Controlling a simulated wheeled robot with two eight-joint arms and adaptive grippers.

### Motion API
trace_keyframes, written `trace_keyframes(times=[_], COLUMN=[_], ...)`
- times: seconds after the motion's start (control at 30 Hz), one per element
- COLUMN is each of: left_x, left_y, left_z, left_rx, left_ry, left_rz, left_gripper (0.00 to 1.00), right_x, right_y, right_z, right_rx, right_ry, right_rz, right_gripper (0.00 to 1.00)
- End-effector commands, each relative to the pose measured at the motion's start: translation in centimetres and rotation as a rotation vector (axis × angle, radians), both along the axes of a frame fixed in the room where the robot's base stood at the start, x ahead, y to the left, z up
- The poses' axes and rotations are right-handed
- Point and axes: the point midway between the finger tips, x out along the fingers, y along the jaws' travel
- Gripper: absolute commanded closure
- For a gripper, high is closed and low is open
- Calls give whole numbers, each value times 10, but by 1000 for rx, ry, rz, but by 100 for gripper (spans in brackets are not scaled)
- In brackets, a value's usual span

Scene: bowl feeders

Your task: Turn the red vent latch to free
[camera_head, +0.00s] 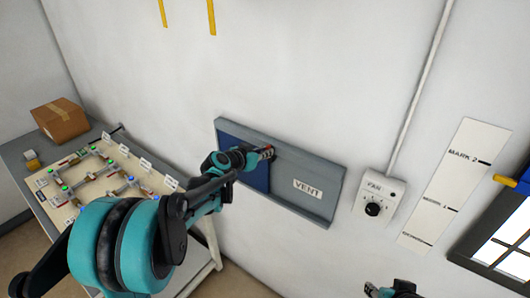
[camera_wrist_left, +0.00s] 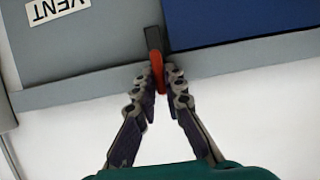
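The red vent latch (camera_wrist_left: 157,70) is in the left wrist view, at the frame edge between the grey panel and the blue panel, with a dark bar behind it. My left gripper (camera_wrist_left: 159,78) has its fingertips on both sides of the latch, closed in against it. In the head view my left gripper (camera_head: 262,155) reaches the vent panel (camera_head: 325,214), and a bit of red shows at its fingertips. The fingers partly hide the latch. Part of my right gripper (camera_head: 380,291) shows at the bottom edge; its finger opening is unclear.
A VENT label (camera_head: 308,189) is on the panel. A FAN box (camera_head: 376,200) with a black knob and a marked white strip (camera_head: 455,185) are to the right. A table (camera_head: 45,195) with a feeder board and a cardboard box (camera_head: 60,120) stands left.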

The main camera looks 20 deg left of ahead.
Motion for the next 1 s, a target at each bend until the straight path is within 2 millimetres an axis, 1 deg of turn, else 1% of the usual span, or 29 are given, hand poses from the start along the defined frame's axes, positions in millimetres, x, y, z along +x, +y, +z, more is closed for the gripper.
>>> trace_keyframes(times=[0.27, 0.47, 1.0], left_x=[1, 2, 4], left_y=[0, 1, 7], left_z=[0, -1, -5], left_rx=[-32, -124, -586], left_ry=[10, 45, 212], left_rz=[1, -1, 0], left_gripper=[100, 100, 100], right_x=[0, 0, 0], right_y=[0, 0, 0], right_z=[-2, -7, -34], right_rx=[0, 0, 0], right_ry=[0, 0, 0], right_rz=[0, 0, 0], right_gripper=[60, 60, 60])
